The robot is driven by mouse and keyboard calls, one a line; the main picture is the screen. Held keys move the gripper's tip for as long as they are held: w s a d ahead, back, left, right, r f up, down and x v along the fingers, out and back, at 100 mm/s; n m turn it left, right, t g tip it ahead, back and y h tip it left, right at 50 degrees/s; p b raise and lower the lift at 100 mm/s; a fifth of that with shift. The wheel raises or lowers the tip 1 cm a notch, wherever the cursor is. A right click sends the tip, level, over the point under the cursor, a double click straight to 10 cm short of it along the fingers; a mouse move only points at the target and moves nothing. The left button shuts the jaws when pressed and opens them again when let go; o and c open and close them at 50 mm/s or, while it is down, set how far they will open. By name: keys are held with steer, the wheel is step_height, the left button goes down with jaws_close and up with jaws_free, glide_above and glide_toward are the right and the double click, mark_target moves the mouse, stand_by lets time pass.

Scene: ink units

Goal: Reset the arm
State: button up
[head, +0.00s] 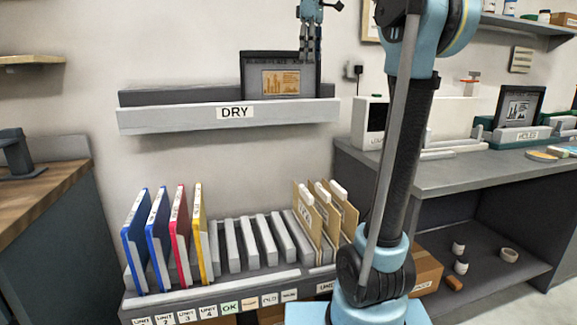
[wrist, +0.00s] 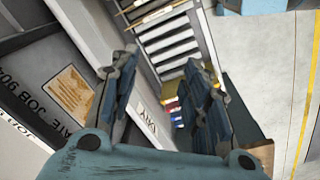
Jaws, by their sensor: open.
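My gripper (head: 311,50) hangs fingers-down at the top of the head view, in front of the upper right part of a dark framed plate (head: 258,78) on the wall shelf. In the wrist view my gripper (wrist: 163,98) has its two fingers spread apart with nothing between them. The plate with its orange picture (wrist: 70,92) shows at the left of the wrist view, beside the left finger. I cannot tell from the head view how far the fingers are from the plate. My blue and black arm stands at the right of centre.
The plate stands on a grey shelf labelled DRY (head: 180,118). Below, a slotted rack (head: 262,276) holds blue, red and yellow folders (head: 162,240) at left and tan folders (head: 322,215) at right. A grey counter (head: 460,165) with a white box (head: 369,122) stands at right.

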steer(key=s+d+f+m, duration=0.4)
steer(key=s+f, duration=0.5)
steer(key=f, duration=0.8)
steer(key=s+d+f+m, duration=0.4)
steer(key=s+f, duration=0.5)
steer(key=f, duration=0.9)
steer(key=s+d+f+m+t, duration=0.1)
steer(key=s+d+f+m, duration=0.3)
steer(key=s+f, duration=0.5)
step_height(320, 180, down, 9)
steer(key=shift+r+m, duration=0.2)
steer(key=shift+m, duration=0.4)
steer(key=shift+s, duration=0.1)
